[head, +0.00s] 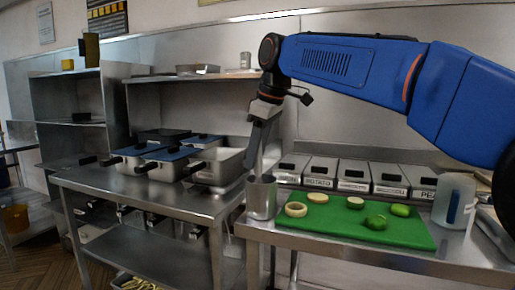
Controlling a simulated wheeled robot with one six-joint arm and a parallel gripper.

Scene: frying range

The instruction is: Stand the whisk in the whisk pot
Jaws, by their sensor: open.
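The whisk pot appears to be the plain metal cylinder (261,199) at the left end of the right-hand steel counter, standing upright. My gripper (256,162) points down just above the pot's mouth, with its long grey fingers close to the rim. I cannot make out a whisk clearly. Something thin and grey shows between the fingers and the pot's mouth, but I cannot tell whether it is a whisk or part of a finger. The inside of the pot is hidden.
A green board (335,232) with cut vegetables lies right of the pot. Labelled bins (354,176) stand behind it, and a pale jug (453,201) stands at the right. Blue-lidded pans (172,154) crowd the left table (150,190); its front strip is clear.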

